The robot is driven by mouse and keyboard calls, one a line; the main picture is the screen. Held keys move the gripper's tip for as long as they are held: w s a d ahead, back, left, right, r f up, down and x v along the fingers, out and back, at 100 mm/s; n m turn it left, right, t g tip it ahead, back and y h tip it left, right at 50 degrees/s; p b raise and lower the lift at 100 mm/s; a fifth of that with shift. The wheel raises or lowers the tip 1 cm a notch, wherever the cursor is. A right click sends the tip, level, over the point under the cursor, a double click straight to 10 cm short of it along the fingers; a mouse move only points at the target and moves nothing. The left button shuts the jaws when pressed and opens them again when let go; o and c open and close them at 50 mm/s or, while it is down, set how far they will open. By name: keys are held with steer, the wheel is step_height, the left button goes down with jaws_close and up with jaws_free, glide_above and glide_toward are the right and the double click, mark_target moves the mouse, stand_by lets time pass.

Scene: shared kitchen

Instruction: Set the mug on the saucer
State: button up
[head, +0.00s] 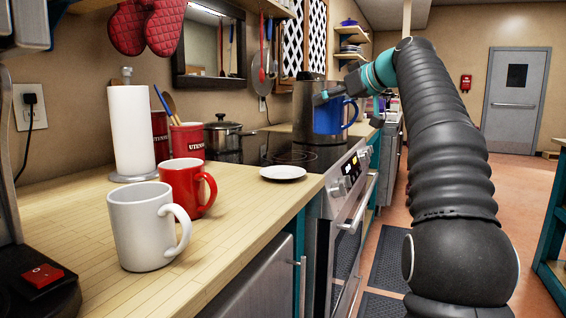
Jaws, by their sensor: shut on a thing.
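A blue mug (328,117) is held upright in the air by my gripper (322,97), which is shut on it. The mug's handle points to the right. The white saucer (283,172) lies empty on the wooden counter, near its front edge and beside the stove. The mug is above and to the right of the saucer in the head view, apart from it, in front of a large steel pot. The exact fingertip contact is small and partly hidden.
A red mug (187,187) and a white mug (148,226) stand on the counter (225,235) at the left. A paper towel roll (131,132), red utensil canisters (187,140), a lidded pot (222,136) and a tall steel pot (304,108) stand farther back.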

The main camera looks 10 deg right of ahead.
steer(key=shift+r+n+y, duration=0.25)
steer(key=shift+n+y, duration=0.05)
steer(key=shift+n, duration=0.1)
steer(key=shift+a+f+g, duration=0.2)
steer(key=shift+a+g, duration=0.05)
steer(key=shift+g, duration=0.05)
steer(key=shift+w+a+f+b, duration=0.2)
steer(key=shift+a+f+b, duration=0.75)
steer(key=shift+a+f, duration=0.85)
steer(key=shift+w+a+f+b, duration=0.25)
steer(key=shift+a+f+b, duration=0.75)
steer(key=shift+a+f, duration=0.8)
steer(key=shift+w+a+f+b, duration=0.2)
steer(key=shift+a+f+b, duration=0.75)
steer(key=shift+a+f, duration=0.85)
steer(key=o, duration=1.4)
